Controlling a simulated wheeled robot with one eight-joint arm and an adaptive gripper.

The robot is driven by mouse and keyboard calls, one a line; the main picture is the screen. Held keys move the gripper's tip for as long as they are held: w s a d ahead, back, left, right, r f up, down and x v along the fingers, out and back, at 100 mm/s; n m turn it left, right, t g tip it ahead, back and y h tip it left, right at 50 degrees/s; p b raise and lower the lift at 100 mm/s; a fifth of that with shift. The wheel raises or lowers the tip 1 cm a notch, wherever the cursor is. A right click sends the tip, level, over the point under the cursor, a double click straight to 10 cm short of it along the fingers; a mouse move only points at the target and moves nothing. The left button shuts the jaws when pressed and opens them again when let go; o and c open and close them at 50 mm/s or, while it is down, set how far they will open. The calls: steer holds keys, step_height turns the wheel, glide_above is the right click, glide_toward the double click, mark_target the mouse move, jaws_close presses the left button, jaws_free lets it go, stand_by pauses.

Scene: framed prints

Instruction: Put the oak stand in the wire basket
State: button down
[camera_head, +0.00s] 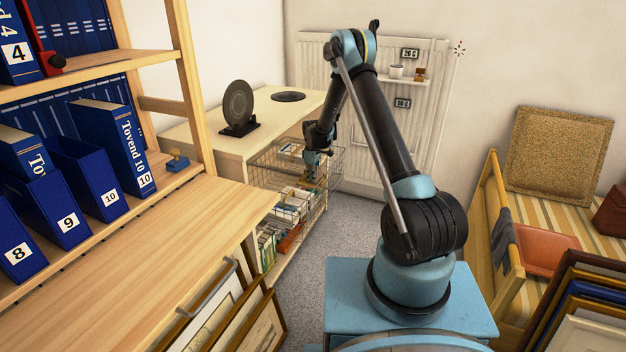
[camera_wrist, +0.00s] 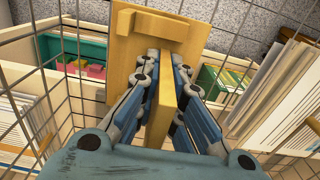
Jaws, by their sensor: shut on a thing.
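My gripper (camera_head: 314,160) reaches down at the wire basket (camera_head: 335,168) beside the pale cabinet. In the wrist view my gripper (camera_wrist: 168,72) is shut on the oak stand (camera_wrist: 124,68), a yellowish wooden piece with a flat plate, a small ledge at one end and an upright rib between the fingers. Wire mesh of the basket (camera_wrist: 66,84) shows on both sides of the stand, so it is within or just above the basket. I cannot tell whether it touches the basket floor. In the head view the stand is small and largely hidden by the gripper.
Boxes and papers (camera_wrist: 283,95) crowd both sides of the stand. A green box (camera_wrist: 90,58) lies at the left. A dark disc on a stand (camera_head: 238,108) is on the cabinet top. A wooden shelf with blue binders (camera_head: 82,180) fills the left; a radiator (camera_head: 345,90) stands behind.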

steer(key=c, duration=1.7)
jaws_free()
